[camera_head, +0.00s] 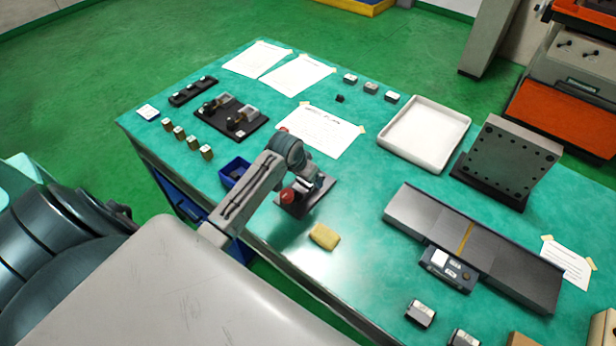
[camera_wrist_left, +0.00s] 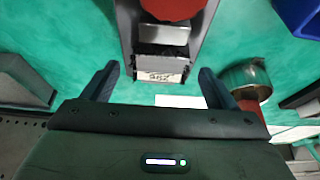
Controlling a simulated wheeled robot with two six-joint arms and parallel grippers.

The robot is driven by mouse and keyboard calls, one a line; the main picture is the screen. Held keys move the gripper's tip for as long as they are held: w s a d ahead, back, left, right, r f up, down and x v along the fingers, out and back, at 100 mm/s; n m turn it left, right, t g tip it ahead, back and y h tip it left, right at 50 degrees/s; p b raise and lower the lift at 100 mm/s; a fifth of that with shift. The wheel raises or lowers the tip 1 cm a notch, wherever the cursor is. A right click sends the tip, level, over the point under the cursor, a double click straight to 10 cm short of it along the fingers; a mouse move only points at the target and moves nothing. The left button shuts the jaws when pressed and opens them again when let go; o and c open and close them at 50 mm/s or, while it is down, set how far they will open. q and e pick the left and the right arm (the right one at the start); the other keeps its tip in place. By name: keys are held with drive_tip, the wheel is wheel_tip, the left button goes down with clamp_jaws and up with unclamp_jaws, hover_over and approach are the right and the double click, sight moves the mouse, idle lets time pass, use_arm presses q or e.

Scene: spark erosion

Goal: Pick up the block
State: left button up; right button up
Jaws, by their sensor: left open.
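A small block (camera_wrist_left: 158,77) with a pale face and dark marking sits at the near end of a grey fixture (camera_wrist_left: 125,22) in the left wrist view. A dark part lies behind it, below a red round knob (camera_wrist_left: 172,8). My left gripper (camera_wrist_left: 160,72) is open, with one finger on each side of the block and gaps to both. In the head view my left gripper (camera_head: 312,180) is over the dark base plate (camera_head: 318,203) beside the red knob (camera_head: 286,196). It hides most of the fixture and block there. My right gripper is out of view.
A blue bin (camera_head: 234,170) stands left of the fixture and a yellow block-like piece (camera_head: 325,236) lies in front. A white tray (camera_head: 424,132), a drilled angle plate (camera_head: 512,160) and a long grey plate (camera_head: 475,245) stand right. Bare tabletop (camera_head: 360,215) lies between.

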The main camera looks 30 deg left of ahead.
use_arm(q)
drive_tip(key=shift+x, duration=0.95)
drive_tip(key=shift+r, duration=0.1)
drive_tip(key=c, duration=1.5)
drive_tip(key=shift+o, duration=0.2)
drive_tip(key=shift+w, duration=0.1)
drive_tip(key=shift+r, duration=0.1)
